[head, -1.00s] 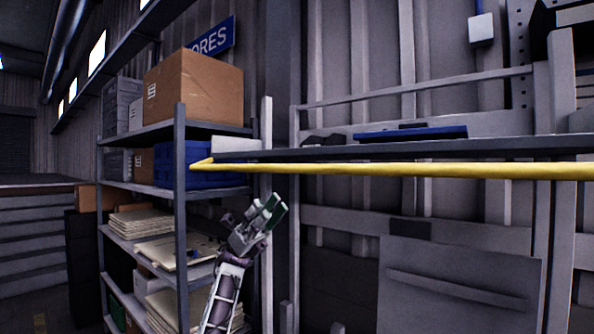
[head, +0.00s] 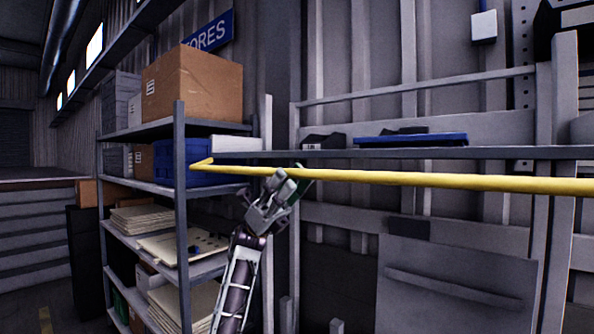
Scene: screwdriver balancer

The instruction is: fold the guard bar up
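My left gripper (head: 290,181) is raised just under and against the bar's left part in the picture. Its fingertips overlap the bar's line, and I cannot tell whether they touch it. The finger gap is too small to read clearly. My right gripper is not in the head view.
A shelf rack (head: 180,230) with a cardboard box (head: 192,86), a blue crate (head: 200,162) and flat stacks stands at the left. A grey bench shelf (head: 400,153) with a blue tray (head: 411,139) lies behind the bar. A grey panel (head: 455,290) is below right.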

